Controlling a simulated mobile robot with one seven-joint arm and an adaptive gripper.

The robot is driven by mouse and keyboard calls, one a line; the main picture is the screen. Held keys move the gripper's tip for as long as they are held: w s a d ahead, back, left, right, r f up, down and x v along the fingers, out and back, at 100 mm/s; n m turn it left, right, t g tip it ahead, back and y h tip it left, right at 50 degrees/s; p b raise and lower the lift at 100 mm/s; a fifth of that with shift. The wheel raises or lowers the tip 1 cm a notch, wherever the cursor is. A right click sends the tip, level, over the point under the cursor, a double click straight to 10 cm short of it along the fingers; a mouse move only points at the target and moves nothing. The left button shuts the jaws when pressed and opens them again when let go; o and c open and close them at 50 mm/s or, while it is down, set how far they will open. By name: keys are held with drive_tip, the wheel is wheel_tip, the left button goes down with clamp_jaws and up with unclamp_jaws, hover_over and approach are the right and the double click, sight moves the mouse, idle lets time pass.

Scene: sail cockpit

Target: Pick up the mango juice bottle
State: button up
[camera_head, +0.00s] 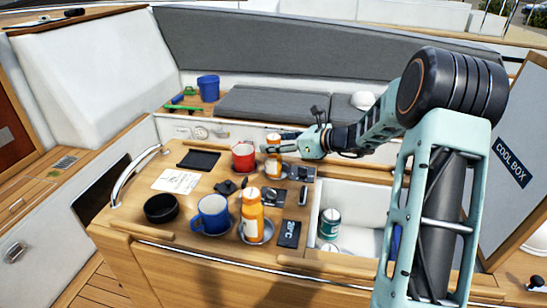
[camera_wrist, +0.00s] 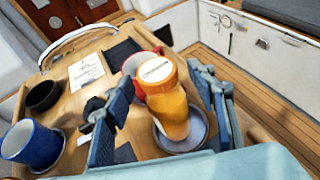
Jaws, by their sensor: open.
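An orange bottle with a white cap (camera_wrist: 168,108) stands upright between the two spread fingers of my gripper (camera_wrist: 160,98) in the wrist view. Its base is over a round grey dish (camera_wrist: 197,133). In the head view my gripper (camera_head: 276,142) reaches in from the right at this bottle (camera_head: 273,166), beside a red mug (camera_head: 243,156). My gripper is open, and I cannot tell whether a finger touches the bottle. A second orange bottle (camera_head: 252,214) stands nearer the front of the table. No label is legible, so I cannot tell which is mango juice.
A blue mug (camera_head: 212,214) and a black round bowl (camera_head: 161,208) stand at the table's front left. A white sheet (camera_head: 176,180) and dark pad (camera_head: 198,160) lie behind. An open compartment holding a teal can (camera_head: 330,222) is at the right.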

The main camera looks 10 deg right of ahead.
drive_tip(key=shift+w+a+f, duration=0.2)
drive_tip(key=shift+w+a, duration=0.1)
drive_tip(key=shift+w, duration=0.05)
clamp_jaws()
